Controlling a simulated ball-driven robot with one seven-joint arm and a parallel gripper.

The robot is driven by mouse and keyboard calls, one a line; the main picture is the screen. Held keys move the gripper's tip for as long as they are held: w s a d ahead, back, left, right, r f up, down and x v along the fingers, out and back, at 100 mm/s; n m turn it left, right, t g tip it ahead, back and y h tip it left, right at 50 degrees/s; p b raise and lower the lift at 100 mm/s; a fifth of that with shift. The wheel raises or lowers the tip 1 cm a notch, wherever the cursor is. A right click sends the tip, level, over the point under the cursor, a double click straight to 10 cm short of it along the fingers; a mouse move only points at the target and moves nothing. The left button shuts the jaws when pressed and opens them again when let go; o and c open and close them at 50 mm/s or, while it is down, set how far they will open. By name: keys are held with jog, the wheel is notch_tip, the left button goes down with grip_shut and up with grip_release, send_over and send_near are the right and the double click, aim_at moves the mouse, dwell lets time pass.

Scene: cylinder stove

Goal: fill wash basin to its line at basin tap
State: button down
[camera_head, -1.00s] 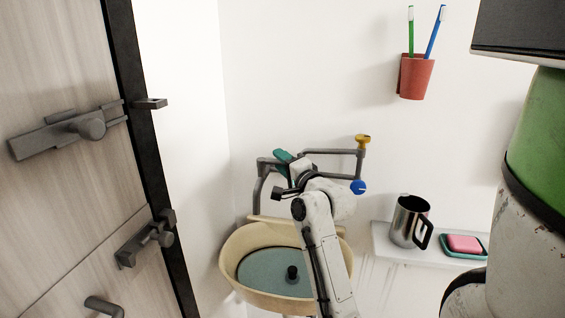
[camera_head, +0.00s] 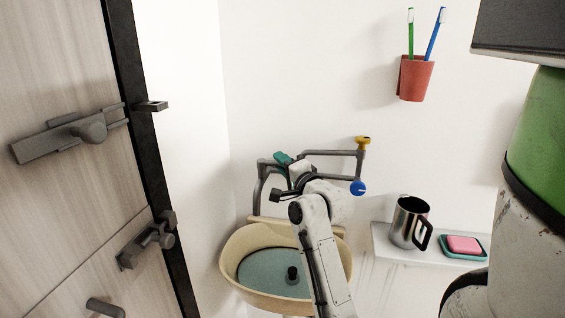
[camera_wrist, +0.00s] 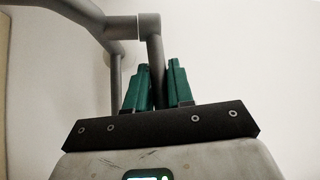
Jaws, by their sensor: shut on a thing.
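The cream wash basin (camera_head: 234,252) stands by the wall, with a blue-green surface (camera_head: 262,268) inside and a dark plug-like piece (camera_head: 292,274) in it. My forearm hides its right part. I cannot make out a fill line. The grey basin tap (camera_head: 263,180) rises behind the basin, its spout bending down over the back rim. Its pipe also shows in the wrist view (camera_wrist: 118,28). My gripper (camera_head: 282,159) is at the tap's pipework above the basin. In the wrist view its teal fingers (camera_wrist: 161,82) are shut on a grey tap bar (camera_wrist: 155,55).
A yellow piece (camera_head: 362,140) and a blue knob (camera_head: 358,188) sit on the pipework to the right. A shelf (camera_head: 385,246) holds a metal jug (camera_head: 405,224) and pink soap (camera_head: 463,244). A red cup (camera_head: 415,78) with toothbrushes hangs above. A latched door (camera_head: 60,200) stands left.

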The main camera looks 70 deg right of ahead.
aim_at(277, 164)
jog(key=shift+a+p, duration=0.15)
jog(key=shift+p, duration=0.15)
jog(key=shift+w+a+m+g+h+p, duration=0.1)
jog(key=shift+a+m+g+h+p, duration=0.1)
jog(key=shift+m+g+h+p, duration=0.35)
jog(key=m+g+h+b, duration=0.1)
jog(key=g+b, duration=0.1)
jog(key=b, duration=0.2)
jog(key=a+m+g+h+b, duration=0.1)
jog(key=m+g+b, duration=0.1)
jog(key=g+b, duration=0.1)
jog(key=a+m+g+h+b, duration=0.1)
jog(key=m+g+h+b, duration=0.1)
jog(key=b, duration=0.2)
jog(key=shift+w+a+f+g+b, duration=0.2)
jog(key=shift+w+f+g+b, duration=0.1)
jog(key=shift+g+b, duration=0.1)
jog(key=shift+a+r+g+b, duration=0.1)
jog(key=shift+r+g+b, duration=0.05)
jog(key=shift+g+b, duration=0.15)
jog(key=c, duration=1.1)
grip_release()
jog(key=shift+m, duration=0.25)
jog(key=shift+r, duration=0.1)
